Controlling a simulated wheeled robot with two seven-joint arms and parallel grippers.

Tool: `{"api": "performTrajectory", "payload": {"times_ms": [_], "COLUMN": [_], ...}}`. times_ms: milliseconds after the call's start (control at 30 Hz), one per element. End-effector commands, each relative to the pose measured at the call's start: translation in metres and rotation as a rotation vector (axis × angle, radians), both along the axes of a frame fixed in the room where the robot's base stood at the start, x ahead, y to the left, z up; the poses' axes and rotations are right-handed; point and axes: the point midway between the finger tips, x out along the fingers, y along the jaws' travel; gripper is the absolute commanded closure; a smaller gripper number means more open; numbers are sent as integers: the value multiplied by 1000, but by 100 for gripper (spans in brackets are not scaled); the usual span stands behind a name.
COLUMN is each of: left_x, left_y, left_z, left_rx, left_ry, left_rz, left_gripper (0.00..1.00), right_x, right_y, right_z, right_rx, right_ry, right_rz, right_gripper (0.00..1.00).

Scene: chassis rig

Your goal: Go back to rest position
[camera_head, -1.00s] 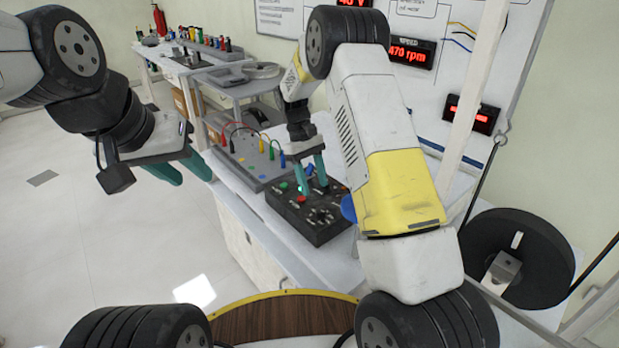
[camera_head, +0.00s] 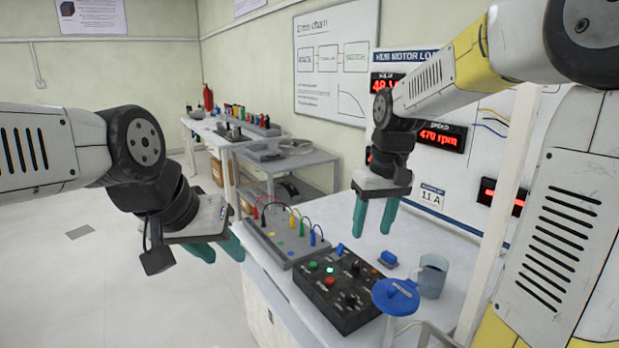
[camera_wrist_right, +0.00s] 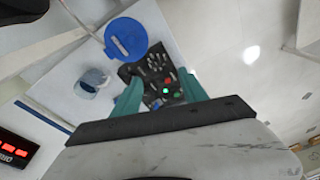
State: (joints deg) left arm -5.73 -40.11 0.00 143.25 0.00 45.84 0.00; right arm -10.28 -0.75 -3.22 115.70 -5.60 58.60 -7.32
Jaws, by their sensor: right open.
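My right gripper (camera_head: 372,233) is open and empty, its two teal fingers apart and pointing down above the bench, behind the black control box (camera_head: 352,318). In the right wrist view my right gripper (camera_wrist_right: 160,88) shows a clear gap between its fingers, with the control box (camera_wrist_right: 152,72) beyond them. My left gripper (camera_head: 224,258) is at the left of the bench, over its left edge and the floor. Its teal fingers are apart with nothing between them.
The bench (camera_head: 415,225) holds a grey terminal board (camera_head: 280,238) with coloured cables, a blue round-topped stand (camera_head: 396,296), a translucent cup (camera_head: 433,276) and a small blue part (camera_head: 388,259). Display panels (camera_head: 437,138) stand behind. Open floor (camera_head: 110,285) lies left.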

Motion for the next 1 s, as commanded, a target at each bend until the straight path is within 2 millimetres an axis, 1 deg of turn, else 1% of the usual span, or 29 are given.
{"api": "performTrajectory", "payload": {"times_ms": [33, 100, 200, 300, 433, 500, 633, 1000], "left_x": [0, 0, 0, 0, 0, 0, 0, 0], "left_y": [0, 0, 0, 0, 0, 0, 0, 0], "left_z": [0, 0, 0, 0, 0, 0, 0, 0], "left_rx": [0, 0, 0, 0, 0, 0, 0, 0], "left_ry": [0, 0, 0, 0, 0, 0, 0, 0], "left_rz": [0, 0, 0, 0, 0, 0, 0, 0], "left_gripper": [62, 62, 62, 62, 62, 62, 62, 62], "right_x": [-17, -39, -70, -98, -125, -134, -143, -144], "right_y": [-3, -5, -8, -9, -9, -9, -9, -9], "right_z": [12, 22, 32, 37, 37, 36, 34, 33], "right_rx": [21, 49, 88, 123, 158, 170, 182, 183], "right_ry": [-45, -99, -178, -251, -327, -354, -380, -383], "right_rz": [-25, -58, -105, -150, -195, -212, -229, -231], "right_gripper": [49, 49, 49, 49, 49, 49, 49, 49]}}
